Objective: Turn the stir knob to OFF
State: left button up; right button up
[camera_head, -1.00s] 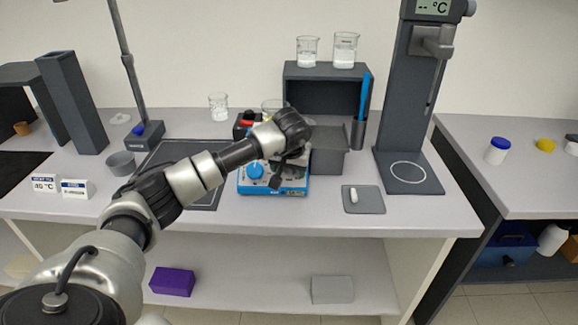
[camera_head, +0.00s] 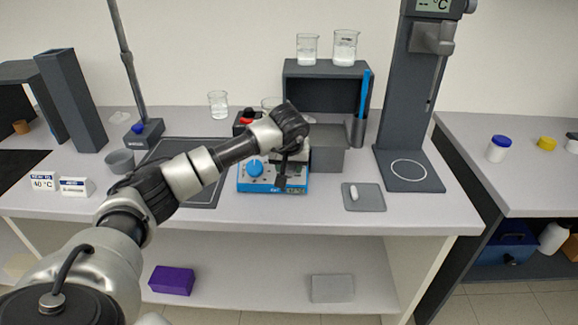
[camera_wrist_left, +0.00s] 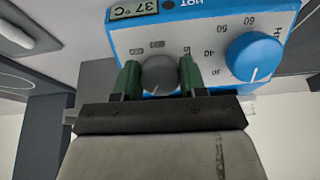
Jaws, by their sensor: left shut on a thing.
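The blue hot-plate stirrer (camera_head: 262,186) stands on the bench; its front also shows in the left wrist view (camera_wrist_left: 218,22). Its blue heat knob (camera_head: 255,169) has a temperature scale around it and shows at the right of the left wrist view (camera_wrist_left: 254,58). The grey stir knob (camera_wrist_left: 159,75) sits beside it. My left gripper (camera_wrist_left: 159,68) is shut on the grey knob, one green finger on each side. A pale pointer line shows on the knob's face. In the head view my left gripper (camera_head: 282,181) hides this knob. My right gripper is not seen.
A grey mat (camera_head: 364,198) with a small white object lies right of the stirrer, near a dark stand (camera_head: 410,178). A dark shelf box (camera_head: 325,157) is behind. A dark flat panel (camera_head: 203,194) lies to the left. Glass beakers (camera_head: 218,104) stand behind.

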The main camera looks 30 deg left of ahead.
pick_arm(q)
jog(key=n+b, duration=0.2)
jog(key=n, duration=0.1)
jog(key=shift+f+n+t+h, duration=0.1)
jog(key=shift+n+t+h, duration=0.2)
jog(key=shift+n+h, duration=0.1)
jog(key=shift+n+t+b, duration=0.3)
jog(key=shift+n+b, duration=0.35)
jog(key=shift+n, duration=0.75)
jog(key=o, duration=0.9)
jog(key=shift+r, duration=0.2)
jog(key=b+v, duration=0.1)
jog(key=v, duration=0.9)
jog(key=shift+s+r, duration=0.15)
jog(key=shift+r, duration=0.2)
